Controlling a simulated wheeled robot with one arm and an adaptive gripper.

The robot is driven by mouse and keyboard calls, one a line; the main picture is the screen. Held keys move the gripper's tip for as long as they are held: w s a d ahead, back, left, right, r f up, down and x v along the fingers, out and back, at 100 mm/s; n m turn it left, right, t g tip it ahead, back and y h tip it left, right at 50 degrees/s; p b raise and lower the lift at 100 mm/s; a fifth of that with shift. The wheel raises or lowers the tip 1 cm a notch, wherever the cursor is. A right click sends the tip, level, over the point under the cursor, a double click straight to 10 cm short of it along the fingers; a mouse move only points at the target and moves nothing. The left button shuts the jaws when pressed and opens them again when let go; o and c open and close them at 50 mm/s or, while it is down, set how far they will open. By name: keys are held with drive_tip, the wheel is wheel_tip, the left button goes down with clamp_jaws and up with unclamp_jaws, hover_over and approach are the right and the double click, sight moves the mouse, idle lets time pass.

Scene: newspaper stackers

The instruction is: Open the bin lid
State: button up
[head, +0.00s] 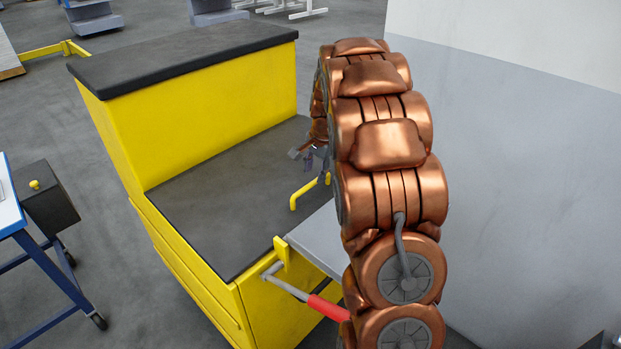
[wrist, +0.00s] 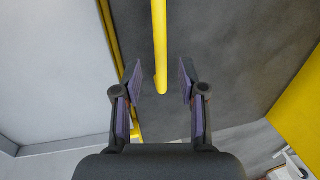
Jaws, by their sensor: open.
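The yellow bin (head: 215,135) stands left of my arm in the head view, with a flat dark grey lid (head: 215,205) on its lower front part. The lid lies closed. A yellow bar handle (head: 303,194) rises from the lid near its right edge. The handle also shows in the wrist view (wrist: 159,45), running down between my two fingers. My gripper (head: 312,158) is open, with its fingers apart on either side of the handle in the wrist view (wrist: 161,76). I see no finger touching the handle. My arm partly hides the lid's right side.
A raised section with a dark top (head: 190,55) backs the lid. A metal bar with a red grip (head: 326,307) juts out at the bin's front right. A grey-white wall (head: 530,180) stands close on the right. A blue-framed cart (head: 50,270) stands left.

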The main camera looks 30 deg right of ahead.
sight(312, 183)
drive_tip(key=shift+w+a+f+p, duration=0.1)
drive_tip(key=shift+w+f+p, duration=0.15)
drive_tip(key=shift+f, duration=0.75)
drive_tip(key=shift+w+a+f+p, duration=0.1)
drive_tip(key=shift+w+f+p, duration=0.1)
drive_tip(key=shift+f, duration=0.8)
clamp_jaws()
